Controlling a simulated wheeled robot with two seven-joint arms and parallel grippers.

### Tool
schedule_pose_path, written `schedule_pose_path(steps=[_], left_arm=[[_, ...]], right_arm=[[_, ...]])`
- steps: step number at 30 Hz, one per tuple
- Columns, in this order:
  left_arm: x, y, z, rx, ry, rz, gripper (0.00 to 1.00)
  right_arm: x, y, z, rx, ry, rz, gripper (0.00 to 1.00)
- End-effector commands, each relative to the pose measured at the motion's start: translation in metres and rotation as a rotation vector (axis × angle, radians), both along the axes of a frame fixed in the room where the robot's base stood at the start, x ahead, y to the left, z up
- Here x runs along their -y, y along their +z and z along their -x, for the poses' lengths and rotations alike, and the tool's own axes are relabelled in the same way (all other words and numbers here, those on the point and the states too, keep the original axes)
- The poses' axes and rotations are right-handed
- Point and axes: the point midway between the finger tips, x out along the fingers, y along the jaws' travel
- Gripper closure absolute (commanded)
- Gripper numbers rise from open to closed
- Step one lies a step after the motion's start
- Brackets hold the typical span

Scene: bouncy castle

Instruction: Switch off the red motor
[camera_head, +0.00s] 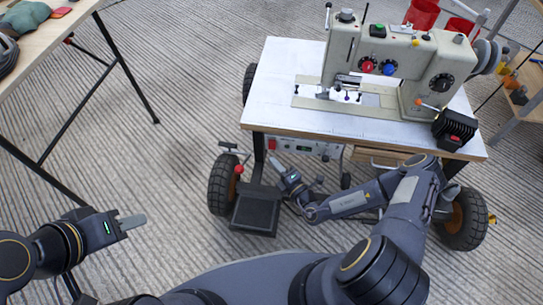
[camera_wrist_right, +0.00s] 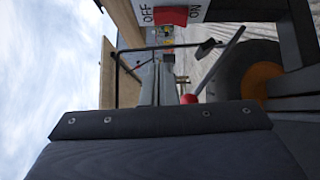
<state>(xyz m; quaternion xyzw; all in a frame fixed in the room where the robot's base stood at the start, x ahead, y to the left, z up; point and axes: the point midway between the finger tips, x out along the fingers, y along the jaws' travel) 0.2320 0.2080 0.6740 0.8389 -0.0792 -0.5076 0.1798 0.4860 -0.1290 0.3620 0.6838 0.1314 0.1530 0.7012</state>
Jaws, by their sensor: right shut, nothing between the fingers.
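A white control box (camera_head: 303,147) hangs under the front edge of the sewing machine table, with a small red part (camera_head: 272,144) at its left end. In the right wrist view a red rocker switch (camera_wrist_right: 173,16) sits on a white plate between the labels OFF and ON; which side is pressed I cannot tell. My right gripper (camera_head: 279,165) is shut and empty, just below and in front of the box's left end. Its fingers (camera_wrist_right: 166,72) point toward the switch and appear apart from it. My left gripper (camera_head: 134,222) is over bare floor, far from the box; its finger gap is not clear.
A sewing machine (camera_head: 400,70) stands on the white wheeled table (camera_head: 275,90). A black pedal (camera_head: 256,210), a tyre (camera_head: 222,185) and a red-knobbed lever (camera_head: 238,169) are close to my right gripper. A wooden table (camera_head: 45,40) stands at the left. Carpet between the tables is clear.

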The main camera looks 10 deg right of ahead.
Motion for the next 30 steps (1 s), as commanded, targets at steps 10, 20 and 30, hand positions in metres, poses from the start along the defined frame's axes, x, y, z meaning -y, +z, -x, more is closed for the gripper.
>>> schedule_pose_path(steps=[10,20,30], left_arm=[[0.0,0.019,0.0,-0.001,0.0,0.0,0.64],[0.0,0.021,0.0,-0.001,0.0,0.0,0.64],[0.0,0.021,0.0,-0.001,0.0,0.0,0.64]], right_arm=[[0.026,0.006,0.06,-0.002,-0.001,0.001,1.0],[0.031,0.006,0.074,-0.001,0.001,0.0,1.0],[0.031,0.006,0.074,-0.001,0.002,0.0,1.0]])
